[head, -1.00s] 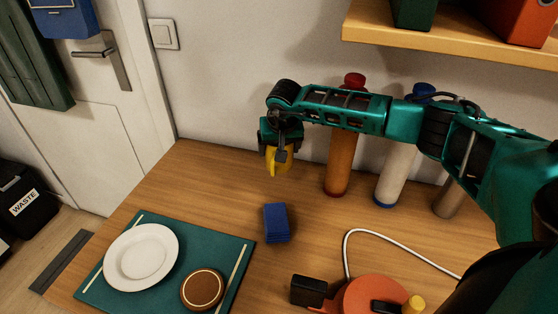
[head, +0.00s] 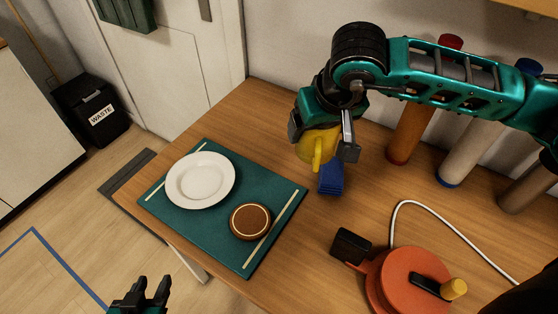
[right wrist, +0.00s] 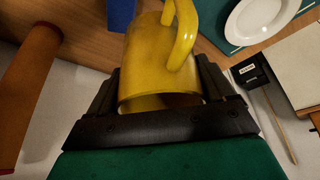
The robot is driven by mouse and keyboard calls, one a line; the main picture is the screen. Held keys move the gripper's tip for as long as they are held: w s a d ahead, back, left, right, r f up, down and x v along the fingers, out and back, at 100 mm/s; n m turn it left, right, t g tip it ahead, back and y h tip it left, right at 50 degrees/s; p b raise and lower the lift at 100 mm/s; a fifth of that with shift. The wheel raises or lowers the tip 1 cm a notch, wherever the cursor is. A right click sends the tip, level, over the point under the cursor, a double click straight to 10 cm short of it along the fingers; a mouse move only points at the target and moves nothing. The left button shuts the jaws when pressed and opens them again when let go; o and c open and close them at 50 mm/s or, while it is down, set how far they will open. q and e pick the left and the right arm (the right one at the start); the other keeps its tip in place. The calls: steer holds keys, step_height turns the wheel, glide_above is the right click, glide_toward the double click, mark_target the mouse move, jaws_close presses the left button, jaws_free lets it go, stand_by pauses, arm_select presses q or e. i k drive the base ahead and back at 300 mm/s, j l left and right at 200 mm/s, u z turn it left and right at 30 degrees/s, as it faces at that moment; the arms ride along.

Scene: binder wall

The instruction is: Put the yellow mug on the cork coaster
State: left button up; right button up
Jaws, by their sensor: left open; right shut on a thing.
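The yellow mug (head: 318,147) is held in my right gripper (head: 322,135), above the desk near the blue block. In the right wrist view the mug (right wrist: 155,65) sits between the two fingers of the gripper (right wrist: 160,98), its handle pointing away from the palm. The round cork coaster (head: 250,222) lies on the teal placemat (head: 215,237), to the lower left of the mug, with nothing on it. My left gripper (head: 145,293) is open and empty at the bottom edge of the head view, off the desk.
A white plate (head: 200,180) lies on the placemat beside the coaster. A blue block (head: 331,178) stands just below the mug. Several tall cylinders stand along the wall.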

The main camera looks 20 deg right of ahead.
mark_target(245, 226)
steer(key=i+j, duration=0.1)
steer(key=j, duration=0.6)
steer(key=i+j, duration=0.1)
steer(key=j, duration=0.55)
steer(key=j+z, duration=0.15)
steer(key=z, duration=0.3)
steer(key=j+z, duration=0.15)
steer(key=z, duration=1.05)
